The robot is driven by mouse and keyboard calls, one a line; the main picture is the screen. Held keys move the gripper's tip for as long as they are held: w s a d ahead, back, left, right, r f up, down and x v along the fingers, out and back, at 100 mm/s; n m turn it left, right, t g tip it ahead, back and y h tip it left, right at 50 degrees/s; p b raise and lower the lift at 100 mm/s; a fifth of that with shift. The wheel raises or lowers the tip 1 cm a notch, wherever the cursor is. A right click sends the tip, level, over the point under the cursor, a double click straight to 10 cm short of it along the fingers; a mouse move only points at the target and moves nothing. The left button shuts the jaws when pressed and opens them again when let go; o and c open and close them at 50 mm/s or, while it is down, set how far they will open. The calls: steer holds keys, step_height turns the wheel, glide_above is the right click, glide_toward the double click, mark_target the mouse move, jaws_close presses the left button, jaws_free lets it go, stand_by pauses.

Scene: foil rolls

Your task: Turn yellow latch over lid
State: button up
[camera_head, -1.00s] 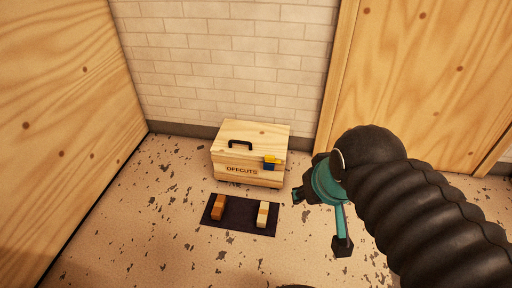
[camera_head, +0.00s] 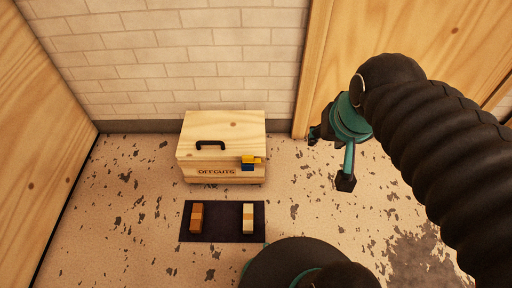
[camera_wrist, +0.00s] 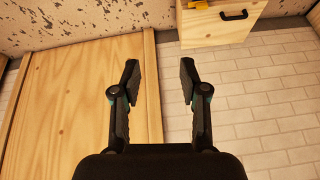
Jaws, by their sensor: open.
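The wooden box marked OFFCUTS (camera_head: 221,172) stands on the floor against the brick wall. Its lid (camera_head: 222,136) is down and carries a black handle (camera_head: 212,145). In the wrist view my gripper's fingers (camera_wrist: 158,82) are spread, and the box (camera_wrist: 217,32) with the yellow latch (camera_wrist: 201,4) shows at the top edge.
A dark mat (camera_head: 222,232) in front of the box bears an orange-brown block (camera_head: 197,217) and a pale block (camera_head: 248,218). Wooden panels stand at left (camera_head: 38,150) and right (camera_head: 336,60). Speckled floor is free around the box.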

steer(key=w+a+f+m+g+b, duration=0.1)
steer(key=w+a+f+m, duration=0.15)
steer(key=w, duration=0.25)
steer(key=w+a+f+m+g+b, duration=0.1)
steer(key=w+m, duration=0.2)
steer(key=w, duration=0.2)
steer(key=m+g+b, duration=0.3)
steer(key=m, duration=0.8)
glide_above(247, 156)
step_height(247, 156, down, 22)
steer(key=shift+m, duration=0.25)
step_height(247, 156, down, 14)
steer(key=shift+d+f+b, duration=0.1)
steer(key=shift+b, duration=0.85)
jaws_close()
